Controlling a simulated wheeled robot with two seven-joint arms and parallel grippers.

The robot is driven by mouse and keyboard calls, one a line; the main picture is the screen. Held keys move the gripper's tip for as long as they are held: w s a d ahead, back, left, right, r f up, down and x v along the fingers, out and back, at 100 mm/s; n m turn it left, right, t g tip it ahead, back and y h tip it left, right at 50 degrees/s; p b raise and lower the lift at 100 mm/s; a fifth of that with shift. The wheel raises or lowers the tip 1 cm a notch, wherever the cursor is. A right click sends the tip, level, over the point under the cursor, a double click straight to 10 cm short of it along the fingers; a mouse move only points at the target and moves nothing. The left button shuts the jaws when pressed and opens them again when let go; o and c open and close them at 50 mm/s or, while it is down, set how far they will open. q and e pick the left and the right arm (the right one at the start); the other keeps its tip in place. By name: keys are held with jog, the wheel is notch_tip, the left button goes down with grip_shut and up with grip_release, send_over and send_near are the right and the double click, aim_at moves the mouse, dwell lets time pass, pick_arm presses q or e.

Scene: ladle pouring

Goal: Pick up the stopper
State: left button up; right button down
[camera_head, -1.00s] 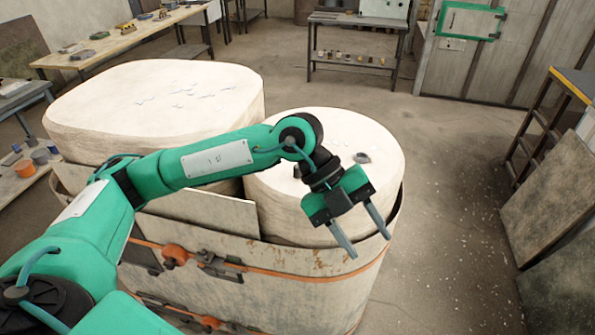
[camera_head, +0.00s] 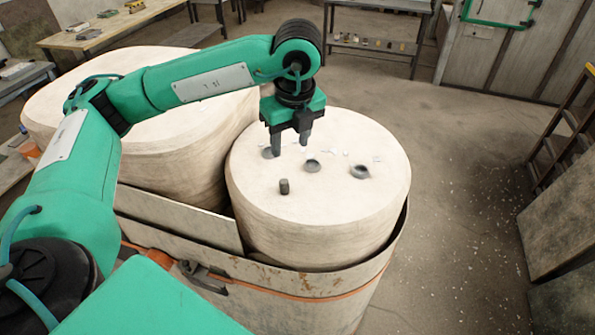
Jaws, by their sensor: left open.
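A small dark upright cylinder (camera_head: 284,186), which looks like the stopper, stands on the pale round top (camera_head: 330,218) of the smaller drum-shaped block. My left gripper (camera_head: 290,146) points down over the far left part of this top, with its fingers apart and nothing between them. It is beyond the cylinder in the picture and does not touch it. I cannot tell how high the fingertips are above the surface. My right gripper is not in view.
Two dark ring-like openings or pieces (camera_head: 312,165) and (camera_head: 360,172) lie on the same top. A larger pale block (camera_head: 150,150) stands to the left. A rusty metal casing (camera_head: 290,290) surrounds the smaller block. Floor on the right is mostly clear.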

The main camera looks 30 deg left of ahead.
pick_arm(q)
jog(key=f, duration=0.1)
jog(key=p, duration=0.3)
send_over(284, 181)
jog(key=d, duration=0.1)
notch_tip(284, 181, down, 6)
notch_tip(284, 181, down, 2)
jog(key=shift+p, duration=0.75)
jog(key=f+p, duration=0.1)
jog(key=f, duration=0.1)
jog(key=a+f+p, duration=0.1)
jog(key=shift+f, duration=0.65)
jog(key=c, duration=0.9)
grip_shut()
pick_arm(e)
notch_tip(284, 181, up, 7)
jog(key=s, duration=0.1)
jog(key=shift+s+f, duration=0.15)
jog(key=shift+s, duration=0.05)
